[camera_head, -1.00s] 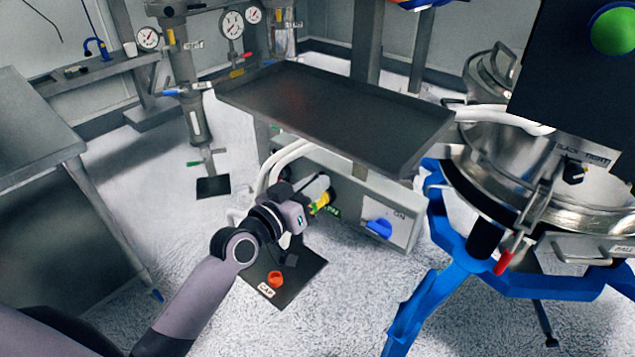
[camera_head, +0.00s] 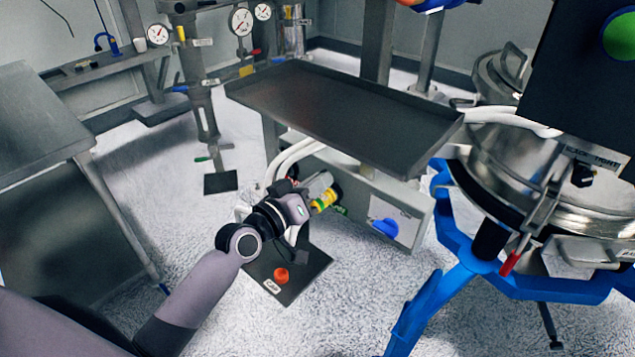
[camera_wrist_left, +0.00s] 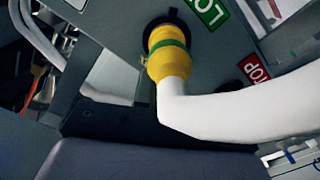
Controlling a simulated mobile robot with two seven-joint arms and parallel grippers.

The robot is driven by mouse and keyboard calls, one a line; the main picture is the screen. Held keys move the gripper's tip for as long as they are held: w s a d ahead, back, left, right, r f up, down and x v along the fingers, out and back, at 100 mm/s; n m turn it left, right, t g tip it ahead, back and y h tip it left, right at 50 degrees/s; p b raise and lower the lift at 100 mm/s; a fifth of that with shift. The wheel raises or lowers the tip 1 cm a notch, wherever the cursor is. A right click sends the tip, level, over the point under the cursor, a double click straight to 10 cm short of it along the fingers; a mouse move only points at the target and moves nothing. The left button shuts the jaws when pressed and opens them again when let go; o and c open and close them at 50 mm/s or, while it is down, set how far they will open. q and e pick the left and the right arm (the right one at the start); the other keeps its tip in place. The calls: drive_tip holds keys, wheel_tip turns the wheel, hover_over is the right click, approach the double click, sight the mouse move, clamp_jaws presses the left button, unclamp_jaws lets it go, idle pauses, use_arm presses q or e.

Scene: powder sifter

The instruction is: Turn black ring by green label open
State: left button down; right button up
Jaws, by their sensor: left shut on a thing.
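The black ring (camera_wrist_left: 165,20) sits around the outlet of a grey box, behind a yellow fitting (camera_wrist_left: 168,55) with a green band. It also shows as a dark band in the head view (camera_head: 337,190). A green label (camera_wrist_left: 208,11), cut off by the frame edge, is beside it; in the head view it is small (camera_head: 341,210). A white hose (camera_wrist_left: 215,112) bends away from the fitting. My left gripper (camera_head: 311,198) is shut at this fitting, apparently on the black ring; the fingertips and contact are hidden. My right gripper is not in view.
The grey box (camera_head: 417,212) has a blue knob (camera_head: 386,228) and lies below a dark tray (camera_head: 345,115). A blue stand (camera_head: 437,300) is at the right. A red label (camera_wrist_left: 256,69) is near the hose.

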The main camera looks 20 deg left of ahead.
use_arm(q)
drive_tip(key=c, duration=1.2)
unclamp_jaws()
drive_tip(key=v, duration=0.7)
drive_tip(key=shift+b, duration=0.3)
